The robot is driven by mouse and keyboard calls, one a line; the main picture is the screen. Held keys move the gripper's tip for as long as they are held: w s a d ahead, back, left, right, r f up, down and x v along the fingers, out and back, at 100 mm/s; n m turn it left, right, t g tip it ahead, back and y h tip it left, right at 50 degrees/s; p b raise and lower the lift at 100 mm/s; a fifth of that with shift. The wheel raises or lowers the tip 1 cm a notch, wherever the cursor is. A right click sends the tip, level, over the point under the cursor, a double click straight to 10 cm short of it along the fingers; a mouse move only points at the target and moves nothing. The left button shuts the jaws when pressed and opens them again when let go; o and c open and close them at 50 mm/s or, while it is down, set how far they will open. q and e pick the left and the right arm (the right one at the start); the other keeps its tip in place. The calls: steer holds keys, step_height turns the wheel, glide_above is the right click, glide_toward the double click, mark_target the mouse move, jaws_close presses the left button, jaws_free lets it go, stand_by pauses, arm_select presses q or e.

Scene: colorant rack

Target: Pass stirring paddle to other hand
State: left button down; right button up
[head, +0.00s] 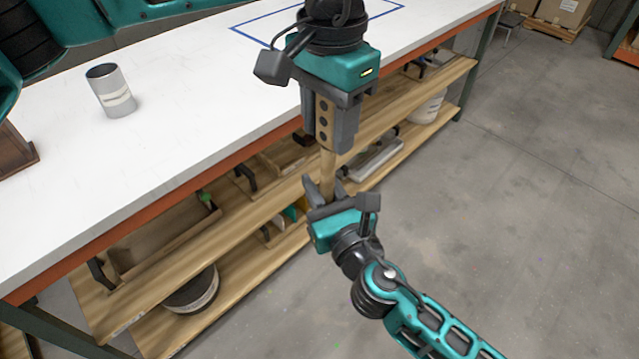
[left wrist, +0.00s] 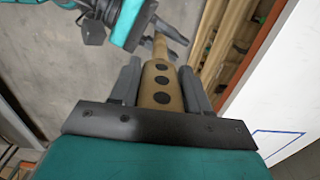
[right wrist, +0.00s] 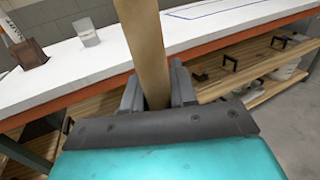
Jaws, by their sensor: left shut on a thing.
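The stirring paddle (head: 328,168) is tan wood, with a row of dark holes along its wide end. It hangs nearly upright in front of the bench. My left gripper (head: 328,135) is shut on the wide, holed end, which also shows between its fingers in the left wrist view (left wrist: 162,82). My right gripper (head: 327,190) is below, its fingers open on either side of the paddle's narrow lower end. In the right wrist view the shaft (right wrist: 147,50) runs down between the fingers. Whether they touch it is unclear.
A white-topped bench (head: 190,110) with a blue outlined rectangle stands behind the grippers. A grey can (head: 111,91) stands on it. Wooden shelves (head: 255,215) below hold trays, a round tub (head: 193,290) and a white bucket (head: 428,104). The floor at the right is clear.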

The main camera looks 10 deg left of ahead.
arm_select(q)
steer(key=shift+d, duration=0.15)
arm_select(e)
steer(key=shift+s+a, duration=0.15)
steer(key=shift+a, duration=0.05)
steer(key=shift+c, duration=1.4)
arm_select(q)
steer(key=c, duration=0.8)
jaws_free()
arm_select(e)
steer(key=shift+r, duration=0.1)
jaws_close()
arm_select(q)
steer(key=o, duration=0.3)
steer(key=shift+o, duration=0.2)
steer(key=shift+r, duration=0.15)
